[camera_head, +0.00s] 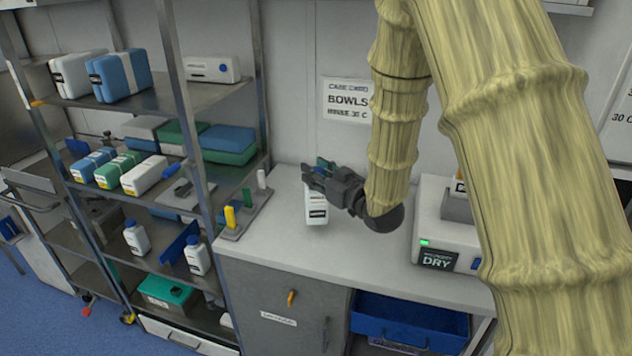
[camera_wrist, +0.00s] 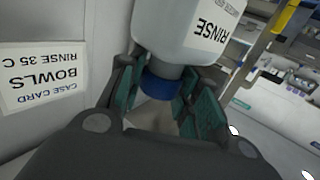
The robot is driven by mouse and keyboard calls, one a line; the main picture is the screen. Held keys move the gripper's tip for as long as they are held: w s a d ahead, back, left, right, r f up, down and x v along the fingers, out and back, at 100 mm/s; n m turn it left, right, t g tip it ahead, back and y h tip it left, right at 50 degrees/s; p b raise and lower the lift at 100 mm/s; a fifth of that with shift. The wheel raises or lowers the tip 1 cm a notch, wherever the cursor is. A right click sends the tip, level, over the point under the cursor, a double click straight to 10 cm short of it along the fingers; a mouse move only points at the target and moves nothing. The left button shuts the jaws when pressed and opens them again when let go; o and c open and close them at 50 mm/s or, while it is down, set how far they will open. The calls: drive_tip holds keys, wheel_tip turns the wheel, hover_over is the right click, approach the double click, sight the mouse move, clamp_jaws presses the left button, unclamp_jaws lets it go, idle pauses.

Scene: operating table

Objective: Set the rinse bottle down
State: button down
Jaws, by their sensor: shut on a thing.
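The rinse bottle (camera_head: 316,210) is white with a dark-printed label and looks upright over the left part of the grey counter (camera_head: 357,247). I cannot tell whether its base touches the top. My gripper (camera_head: 322,178) reaches in from the right and is shut on the bottle's upper end. In the wrist view the bottle (camera_wrist: 183,40) appears upside down, with "RINSE" on its label and a blue cap (camera_wrist: 160,86) between the green-padded fingers (camera_wrist: 163,92). My gripper hides part of the bottle's top in the head view.
A small rack with yellow, green and white upright pieces (camera_head: 230,217) stands left of the bottle. A "DRY" machine (camera_head: 440,235) stands right. The case card reading "BOWLS" (camera_head: 347,99) is on the wall behind. Metal shelving (camera_head: 180,90) borders the counter's left; bare counter lies in front.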

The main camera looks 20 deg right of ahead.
drive_tip(key=shift+w, duration=0.35)
drive_tip(key=shift+f+p, duration=0.65)
drive_tip(key=shift+f, duration=1.3)
drive_tip(key=c, duration=1)
unclamp_jaws()
drive_tip(key=shift+s, duration=0.1)
drive_tip(key=shift+r, duration=0.2)
drive_tip(key=b+v, duration=0.3)
drive_tip(key=v, duration=0.9)
drive_tip(key=shift+b, duration=0.3)
